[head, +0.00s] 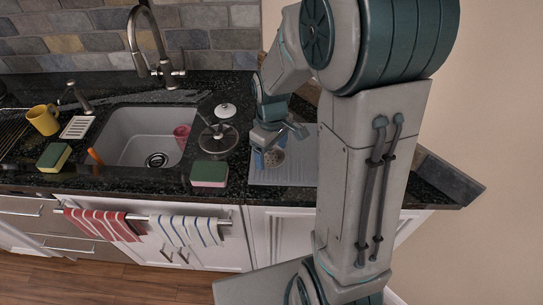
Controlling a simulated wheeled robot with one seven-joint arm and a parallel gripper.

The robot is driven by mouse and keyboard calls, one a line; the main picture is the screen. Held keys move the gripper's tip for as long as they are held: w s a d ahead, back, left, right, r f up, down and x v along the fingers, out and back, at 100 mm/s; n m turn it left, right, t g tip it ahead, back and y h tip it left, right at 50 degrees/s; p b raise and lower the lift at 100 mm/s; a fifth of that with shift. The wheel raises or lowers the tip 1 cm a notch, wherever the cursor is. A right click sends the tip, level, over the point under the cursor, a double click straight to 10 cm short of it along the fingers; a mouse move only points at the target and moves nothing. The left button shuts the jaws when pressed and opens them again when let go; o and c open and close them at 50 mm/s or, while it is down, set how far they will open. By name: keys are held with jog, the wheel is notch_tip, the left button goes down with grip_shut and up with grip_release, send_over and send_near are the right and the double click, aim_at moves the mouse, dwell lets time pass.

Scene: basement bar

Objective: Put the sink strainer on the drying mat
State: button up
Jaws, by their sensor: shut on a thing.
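The grey ribbed drying mat (299,172) lies on the dark counter to the right of the sink. My gripper (271,146) is over the mat's left part, pointing down. It is shut on a round, pale, perforated piece that looks like the sink strainer (274,157), which shows just below the fingers. I cannot tell whether the strainer touches the mat. A small blue thing (258,160) shows beside it at the left; what it is cannot be made out. My arm hides the mat's right side.
The white sink (121,131) with a red cup (181,136) is at the left. A green and pink sponge (209,174) and a lidded pot-like thing (218,137) stand between sink and mat. A yellow mug (43,119) and another sponge (54,157) are farther left.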

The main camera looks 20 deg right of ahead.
aim_at(272, 156)
jog(key=shift+f, duration=1.65)
jog(key=shift+f, duration=0.1)
jog(key=shift+f, duration=0.2)
jog(key=o, duration=1)
jog(key=shift+r, duration=0.1)
jog(key=shift+r, duration=0.15)
